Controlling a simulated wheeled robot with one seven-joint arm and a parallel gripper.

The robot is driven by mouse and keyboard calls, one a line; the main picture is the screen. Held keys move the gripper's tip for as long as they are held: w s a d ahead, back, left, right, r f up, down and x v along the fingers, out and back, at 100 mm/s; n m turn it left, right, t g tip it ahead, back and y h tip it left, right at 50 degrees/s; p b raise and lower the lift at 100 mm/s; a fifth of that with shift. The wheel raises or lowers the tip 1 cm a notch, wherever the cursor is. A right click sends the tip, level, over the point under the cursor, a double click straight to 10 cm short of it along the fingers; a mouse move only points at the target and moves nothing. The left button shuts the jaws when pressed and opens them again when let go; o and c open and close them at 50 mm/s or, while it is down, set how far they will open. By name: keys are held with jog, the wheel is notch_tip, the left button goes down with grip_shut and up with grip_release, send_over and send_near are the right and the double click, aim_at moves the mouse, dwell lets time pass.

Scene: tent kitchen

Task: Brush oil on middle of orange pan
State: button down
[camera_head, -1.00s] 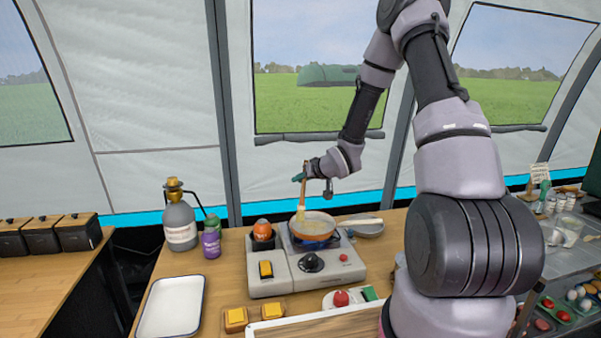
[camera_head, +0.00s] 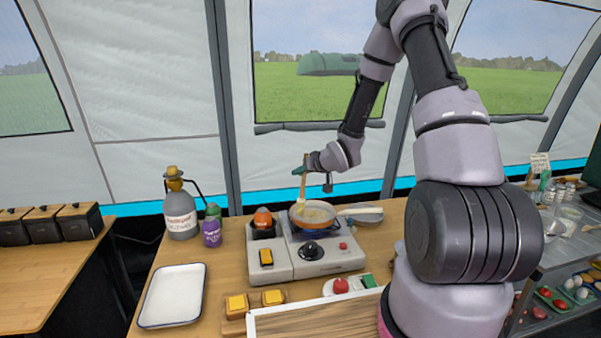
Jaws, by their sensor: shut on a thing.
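The orange pan (camera_head: 316,231) sits on the stove (camera_head: 307,262), with its pale handle to the right. Its inside looks pale. My gripper (camera_head: 299,170) is above the pan, shut on the oil brush (camera_head: 304,184). The brush has a wooden handle and is held nearly upright. Its lower end is at the left part of the pan's inside; I cannot tell whether the bristles touch the surface.
A grey bottle (camera_head: 181,215) and a purple bottle (camera_head: 211,231) stand left of the stove. A white tray (camera_head: 147,316) lies front left. A red-topped item (camera_head: 262,217) stands beside the pan. A wooden board (camera_head: 320,322) is in front.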

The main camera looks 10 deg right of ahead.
jog(key=shift+f, duration=0.6)
jog(key=s+d, duration=0.3)
jog(key=d, duration=0.5)
dwell(0.6)
jog(key=shift+w+a, duration=0.1)
jog(key=shift+w+a, duration=0.45)
jog(key=shift+a, duration=0.85)
jog(key=shift+w+a, duration=0.5)
jog(key=shift+a, duration=0.8)
jog(key=shift+w+a, duration=0.45)
jog(key=shift+a, duration=0.85)
